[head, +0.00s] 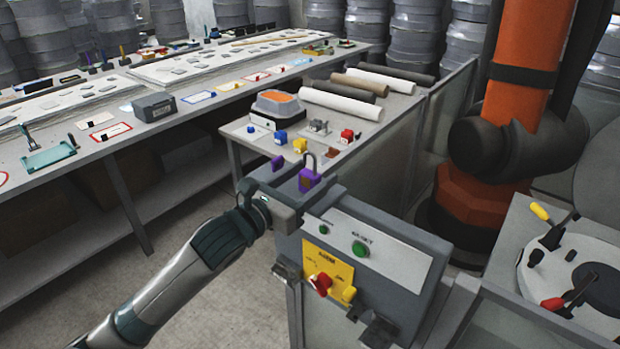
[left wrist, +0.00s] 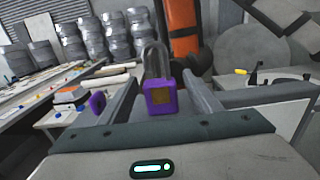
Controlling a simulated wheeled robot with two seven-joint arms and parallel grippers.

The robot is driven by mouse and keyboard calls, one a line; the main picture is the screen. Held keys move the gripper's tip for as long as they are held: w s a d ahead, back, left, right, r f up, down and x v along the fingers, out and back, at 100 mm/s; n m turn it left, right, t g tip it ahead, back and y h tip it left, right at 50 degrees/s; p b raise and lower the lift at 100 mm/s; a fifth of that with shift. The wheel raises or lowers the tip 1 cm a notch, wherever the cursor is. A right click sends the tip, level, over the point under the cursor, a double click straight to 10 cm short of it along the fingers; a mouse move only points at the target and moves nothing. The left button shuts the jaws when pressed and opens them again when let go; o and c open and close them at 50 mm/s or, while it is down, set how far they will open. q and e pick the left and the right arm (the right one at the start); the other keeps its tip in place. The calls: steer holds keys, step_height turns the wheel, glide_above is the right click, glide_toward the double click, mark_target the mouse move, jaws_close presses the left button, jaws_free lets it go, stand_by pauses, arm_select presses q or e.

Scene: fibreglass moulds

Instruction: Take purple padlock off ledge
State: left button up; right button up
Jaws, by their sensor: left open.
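The purple padlock (head: 309,181) stands upright with its grey shackle up, at the top left end of the grey control box, where the ledge is. My left gripper (head: 296,188) is open at the padlock, its arm coming in from the lower left. In the left wrist view, the padlock (left wrist: 161,97) shows between the two spread fingers, with a visible gap on each side. Whether its base still rests on the ledge is hidden. A second, smaller purple piece (head: 278,162) is just left of the padlock, and left of the fingers in the left wrist view (left wrist: 97,102). My right gripper is not in view.
The control box has a green button (head: 360,249) and a red knob on a yellow plate (head: 328,280). Behind it, a table (head: 372,140) holds blue, yellow and red padlocks and rolls. An orange robot arm (head: 520,90) stands at right. Open floor (head: 150,265) lies left.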

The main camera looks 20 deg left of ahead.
mark_target(310, 157)
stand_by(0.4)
arm_select(q)
steer(key=c, duration=1.2)
steer(key=shift+r, duration=0.2)
steer(key=shift+r+b, duration=0.4)
steer(key=shift+r, duration=0.45)
step_height(310, 157, up, 2)
steer(key=shift+r, duration=0.1)
steer(key=shift+s+d+r+p, duration=1.05)
steer(key=shift+d+r, duration=0.1)
steer(key=shift+d, duration=0.5)
steer(key=shift+s+d+r+p, duration=1)
steer(key=shift+d+r+p, duration=0.1)
steer(key=shift+d, duration=0.55)
steer(key=shift+s+d+r+p, duration=1)
steer(key=shift+d+r, duration=0.15)
steer(key=shift+d, duration=0.5)
